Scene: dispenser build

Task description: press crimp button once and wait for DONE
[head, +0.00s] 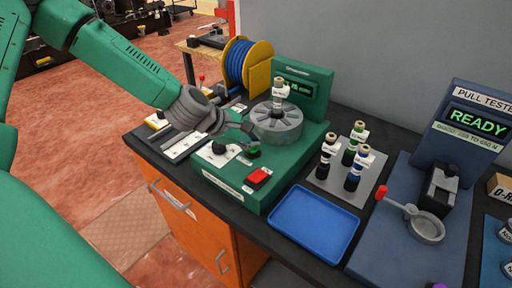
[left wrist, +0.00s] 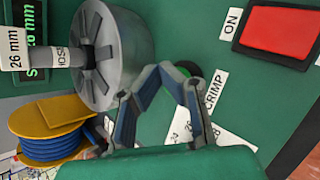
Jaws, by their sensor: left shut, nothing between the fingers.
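My right gripper is not in view.
A red switch (head: 258,178) marked ON and a black knob (head: 218,147) flank the button. A blue spool (head: 245,65) stands behind.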

